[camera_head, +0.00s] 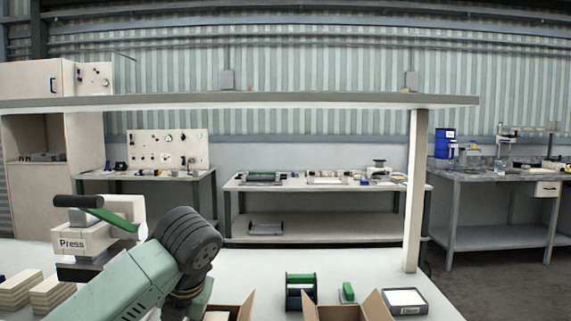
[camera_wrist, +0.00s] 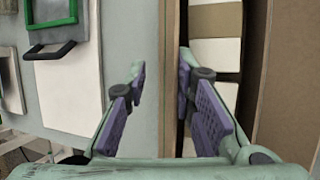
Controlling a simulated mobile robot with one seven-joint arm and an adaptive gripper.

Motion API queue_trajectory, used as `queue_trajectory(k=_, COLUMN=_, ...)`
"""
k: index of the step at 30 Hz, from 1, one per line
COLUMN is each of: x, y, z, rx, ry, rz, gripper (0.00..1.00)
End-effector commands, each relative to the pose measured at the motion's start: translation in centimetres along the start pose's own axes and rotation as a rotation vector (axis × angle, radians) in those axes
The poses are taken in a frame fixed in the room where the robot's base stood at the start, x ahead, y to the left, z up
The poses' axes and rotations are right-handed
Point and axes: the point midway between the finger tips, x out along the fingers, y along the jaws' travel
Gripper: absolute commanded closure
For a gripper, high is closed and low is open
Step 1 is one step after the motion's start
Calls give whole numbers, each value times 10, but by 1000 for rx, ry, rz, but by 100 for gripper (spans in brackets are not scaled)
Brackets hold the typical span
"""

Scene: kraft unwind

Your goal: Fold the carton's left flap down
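The open brown carton shows in the wrist view, with its long wall or flap edge (camera_wrist: 171,75) running up the middle and another cardboard panel (camera_wrist: 287,80) at the right. White and tan blocks (camera_wrist: 215,50) lie inside it. My gripper (camera_wrist: 163,70) is open, its two purple-padded fingers apart. The cardboard edge passes between them in the picture; I cannot tell whether either finger touches it. In the head view, brown cardboard flaps (camera_head: 376,306) stand raised at the bottom edge, mostly cut off. My gripper is out of that view.
A white press (camera_head: 85,235) and stacked pale blocks (camera_head: 22,288) stand at the table's left. A green-and-black holder (camera_head: 300,290), a small green item (camera_head: 347,292) and a white-topped tray (camera_head: 405,300) sit near the cardboard. A post (camera_head: 415,190) rises at the right. The table behind is mostly clear.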

Motion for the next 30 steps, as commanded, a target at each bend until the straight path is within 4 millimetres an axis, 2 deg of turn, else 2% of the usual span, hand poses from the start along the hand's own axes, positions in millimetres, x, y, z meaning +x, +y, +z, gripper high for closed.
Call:
queue_trajectory(k=1, x=-6, y=4, z=2, rx=-16, ry=1, rz=-36, gripper=77)
queue_trajectory(k=16, x=-3, y=15, z=-1, rx=-107, ry=-2, rz=-252, gripper=77)
queue_trajectory(k=23, x=-35, y=23, z=-2, rx=-106, ry=-2, rz=-249, gripper=77)
queue_trajectory(k=30, x=-80, y=35, z=-2, rx=-106, ry=-2, rz=-247, gripper=77)
